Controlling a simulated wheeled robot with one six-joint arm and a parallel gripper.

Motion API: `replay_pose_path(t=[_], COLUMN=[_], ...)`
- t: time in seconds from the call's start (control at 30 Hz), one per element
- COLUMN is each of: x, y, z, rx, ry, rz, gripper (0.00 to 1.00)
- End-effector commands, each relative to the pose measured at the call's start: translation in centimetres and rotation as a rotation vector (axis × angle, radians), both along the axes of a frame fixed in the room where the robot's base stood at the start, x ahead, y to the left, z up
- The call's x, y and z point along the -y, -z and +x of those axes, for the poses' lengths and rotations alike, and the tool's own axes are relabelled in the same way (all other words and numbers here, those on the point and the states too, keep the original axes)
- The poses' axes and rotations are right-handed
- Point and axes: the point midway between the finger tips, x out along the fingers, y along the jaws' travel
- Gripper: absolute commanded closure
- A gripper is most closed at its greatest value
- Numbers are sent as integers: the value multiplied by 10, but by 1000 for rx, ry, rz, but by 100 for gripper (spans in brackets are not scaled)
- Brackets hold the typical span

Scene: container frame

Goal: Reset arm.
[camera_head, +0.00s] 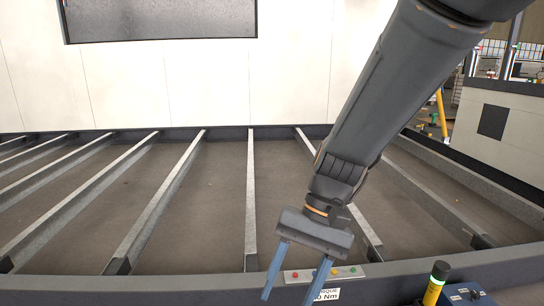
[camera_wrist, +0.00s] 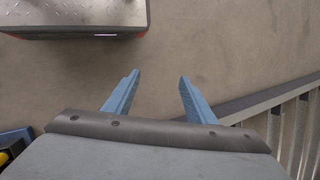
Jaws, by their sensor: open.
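My gripper (camera_head: 292,280) hangs at the end of my dark arm, low in the head view and right of centre, in front of the near rail of the container frame. Its two blue fingers are apart with nothing between them. In the wrist view my gripper (camera_wrist: 158,80) is also open and empty, over bare brown floor. My arm comes down from the upper right of the head view.
The container frame's metal beams (camera_head: 250,195) stretch towards a white wall (camera_head: 205,85). A panel with coloured buttons (camera_head: 322,274) lies by the near rail. A yellow-black tool (camera_head: 435,285) and blue box (camera_head: 466,295) stand at the lower right. A metal-topped body (camera_wrist: 75,15) fills the wrist view's upper left.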

Motion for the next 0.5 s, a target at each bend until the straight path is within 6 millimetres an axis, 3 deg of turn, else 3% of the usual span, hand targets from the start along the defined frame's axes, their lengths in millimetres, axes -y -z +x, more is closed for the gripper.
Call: replay_pose_path(t=[0.1, 0.2, 0.5], x=[-19, -28, -39], y=[-18, -27, -42], z=[-34, -53, -88], rx=[121, 205, 366], ry=[-194, -316, -541], rz=[-41, -62, -82], gripper=[49, 49, 49])
